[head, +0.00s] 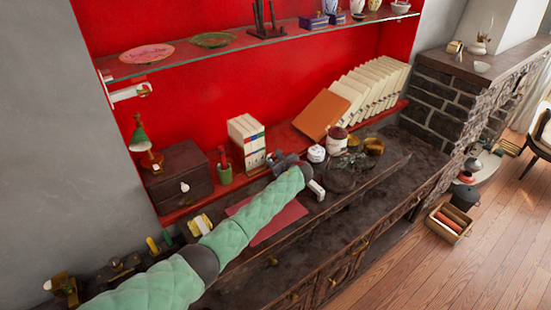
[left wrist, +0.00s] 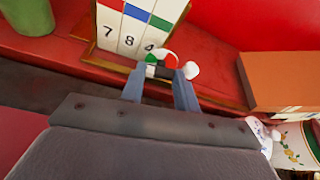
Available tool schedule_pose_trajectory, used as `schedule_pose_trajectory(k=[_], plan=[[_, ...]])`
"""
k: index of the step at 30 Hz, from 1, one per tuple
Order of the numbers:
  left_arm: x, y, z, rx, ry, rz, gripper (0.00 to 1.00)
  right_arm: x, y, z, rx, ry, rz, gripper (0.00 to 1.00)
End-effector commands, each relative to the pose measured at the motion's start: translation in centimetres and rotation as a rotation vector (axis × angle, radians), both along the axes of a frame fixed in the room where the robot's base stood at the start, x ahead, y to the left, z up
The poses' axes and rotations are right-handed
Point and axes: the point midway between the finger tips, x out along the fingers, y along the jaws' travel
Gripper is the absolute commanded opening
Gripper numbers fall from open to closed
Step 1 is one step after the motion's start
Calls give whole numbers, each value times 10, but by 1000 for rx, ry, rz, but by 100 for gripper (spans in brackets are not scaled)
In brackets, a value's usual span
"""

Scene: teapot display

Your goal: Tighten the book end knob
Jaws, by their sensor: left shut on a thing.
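The book end knob (left wrist: 172,61), a small rounded piece in red, white and green, is between my left fingertips in the left wrist view. My left gripper (left wrist: 160,72) is shut on it, with one finger on each side. The book end (left wrist: 104,66) has a thin brownish edge around several white books (left wrist: 135,25) with coloured bands and numbers. In the head view the books (head: 246,135) stand upright on the red ledge, and my left gripper (head: 274,158) is at their lower right. The knob cannot be made out there. My right gripper is not in view.
A green pot (left wrist: 28,15) is left of the books. An orange-brown book (head: 321,117) leans against a row of pale books (head: 375,85) at right. A white jar (head: 316,153) stands close to my gripper. A glass shelf (head: 250,47) runs above.

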Motion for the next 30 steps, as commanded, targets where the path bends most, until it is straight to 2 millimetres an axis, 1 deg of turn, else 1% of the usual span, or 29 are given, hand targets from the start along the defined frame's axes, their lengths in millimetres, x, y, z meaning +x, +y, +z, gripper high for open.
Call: schedule_pose_trajectory(k=[1, 3, 10, 25, 26, 27, 28, 29, 30], plan=[[0, -1, 2, 19, 14, 1, 8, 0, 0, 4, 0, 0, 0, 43], [1, -1, 2, 45, 32, 0, 8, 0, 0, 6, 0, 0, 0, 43], [1, -1, 1, 97, 69, 1, 8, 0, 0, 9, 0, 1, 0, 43], [1, -1, 0, 109, 78, 0, 8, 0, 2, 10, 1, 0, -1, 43], [1, -1, 0, 109, 78, 0, 37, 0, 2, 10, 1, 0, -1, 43], [1, -1, 0, 109, 78, 0, 45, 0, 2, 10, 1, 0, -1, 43], [1, -1, 0, 109, 78, 0, 50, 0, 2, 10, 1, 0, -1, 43], [1, -1, 0, 109, 78, 0, 53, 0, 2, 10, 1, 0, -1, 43], [1, -1, 0, 109, 78, 0, 53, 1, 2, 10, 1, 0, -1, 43]])
